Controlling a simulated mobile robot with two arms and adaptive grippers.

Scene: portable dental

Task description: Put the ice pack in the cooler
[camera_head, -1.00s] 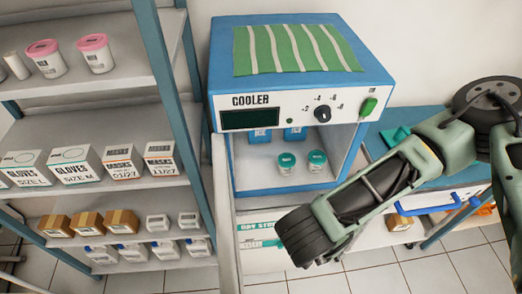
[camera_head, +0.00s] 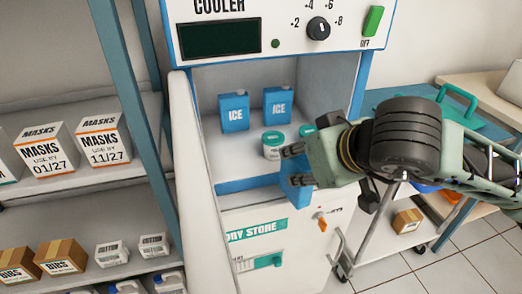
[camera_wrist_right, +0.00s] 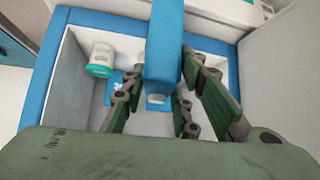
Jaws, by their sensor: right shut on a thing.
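The cooler (camera_head: 268,181) stands open, with a white interior and a blue frame. Two blue ice packs, the left one (camera_head: 235,112) and the right one (camera_head: 278,105), stand upright inside toward the back. My right gripper (camera_head: 292,166) is at the front of the opening, shut on another blue ice pack (camera_head: 297,192). The held pack shows partly below the gripper, in front of the cooler's front edge. In the right wrist view, this pack (camera_wrist_right: 165,50) sits between the fingers, over the cooler floor. My left gripper is not in view.
Two white jars with green lids, the left one (camera_head: 273,147) and a half-hidden one (camera_head: 307,131), stand inside near my gripper. The open white door (camera_head: 198,170) borders the left side. A shelf of boxes (camera_head: 97,140) is further left.

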